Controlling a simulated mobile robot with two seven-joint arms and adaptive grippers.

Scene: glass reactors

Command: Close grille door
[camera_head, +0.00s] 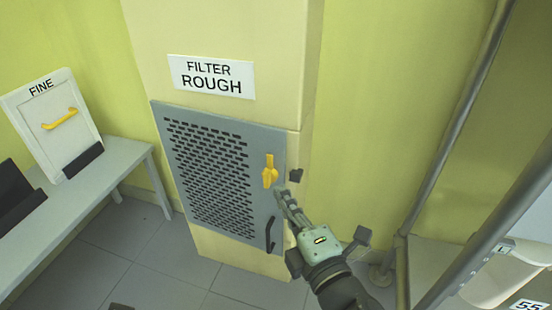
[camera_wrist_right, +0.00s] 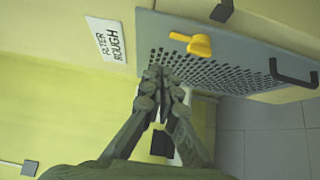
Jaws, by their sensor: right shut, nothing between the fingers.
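The grey grille door (camera_head: 262,143) is on the front of a cream column below a "FILTER ROUGH" sign. It has a perforated field, a yellow latch handle (camera_head: 269,171) and a black pull handle (camera_head: 271,234) along its right side. I cannot tell whether a small gap remains at its right edge. My right gripper (camera_head: 281,195) is shut and empty, its fingertips at the door's right edge, below the yellow handle. In the right wrist view, the shut fingers (camera_wrist_right: 163,82) overlap the door's perforated part (camera_wrist_right: 225,75); contact is unclear. My left gripper is out of view.
A black catch (camera_head: 296,175) sits on the column's right side. A grey bench (camera_head: 128,155) at left carries a white "FINE" panel (camera_head: 82,118) and a dark object (camera_head: 17,197). Metal pipes (camera_head: 455,130) stand at right. Tiled floor in front is mostly clear.

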